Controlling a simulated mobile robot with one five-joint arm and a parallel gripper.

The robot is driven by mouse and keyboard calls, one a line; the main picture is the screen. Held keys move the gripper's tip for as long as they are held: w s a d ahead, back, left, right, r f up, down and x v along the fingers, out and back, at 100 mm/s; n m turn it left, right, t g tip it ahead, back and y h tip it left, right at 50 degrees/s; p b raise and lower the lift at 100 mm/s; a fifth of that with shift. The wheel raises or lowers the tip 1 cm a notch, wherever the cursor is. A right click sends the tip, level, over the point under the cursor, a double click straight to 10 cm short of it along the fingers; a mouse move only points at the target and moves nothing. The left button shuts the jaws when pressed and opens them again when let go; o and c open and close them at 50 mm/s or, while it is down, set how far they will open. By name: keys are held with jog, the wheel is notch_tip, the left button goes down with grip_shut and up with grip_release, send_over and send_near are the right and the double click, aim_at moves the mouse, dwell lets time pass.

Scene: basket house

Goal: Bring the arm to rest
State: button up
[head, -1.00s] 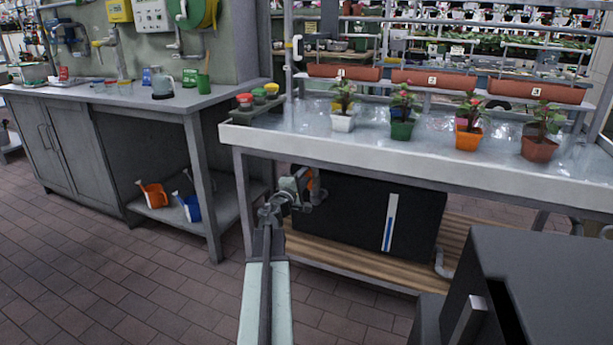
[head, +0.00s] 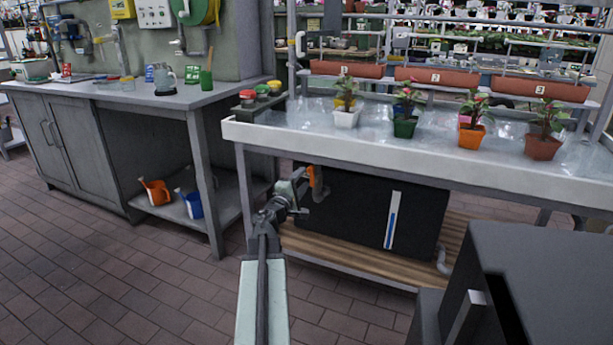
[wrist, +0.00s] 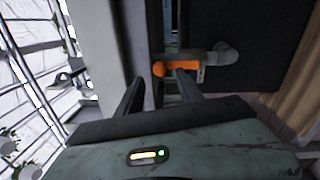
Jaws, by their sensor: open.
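My gripper (head: 304,194) is at the end of my arm, below the front left part of the potting bench, in front of the dark tank. In the wrist view its two dark fingers (wrist: 160,80) stand apart, with nothing held between them. An orange handle (head: 317,180) on a grey pipe fitting is just beyond the fingers. It also shows in the wrist view (wrist: 178,68), lying crosswise ahead of the fingertips; whether a finger touches it I cannot tell.
The potting bench (head: 400,160) carries several potted plants, with a dark tank (head: 350,215) on the slatted shelf below. A bench leg (head: 245,200) is close left of my gripper. A workbench (head: 130,97) stands at the left. The tiled floor between is clear.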

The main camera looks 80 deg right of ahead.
jog(key=shift+w+a+f, duration=0.1)
jog(key=shift+w+a, duration=0.05)
jog(key=shift+a, duration=0.5)
jog(key=shift+w+a, duration=0.1)
jog(key=shift+a, duration=0.5)
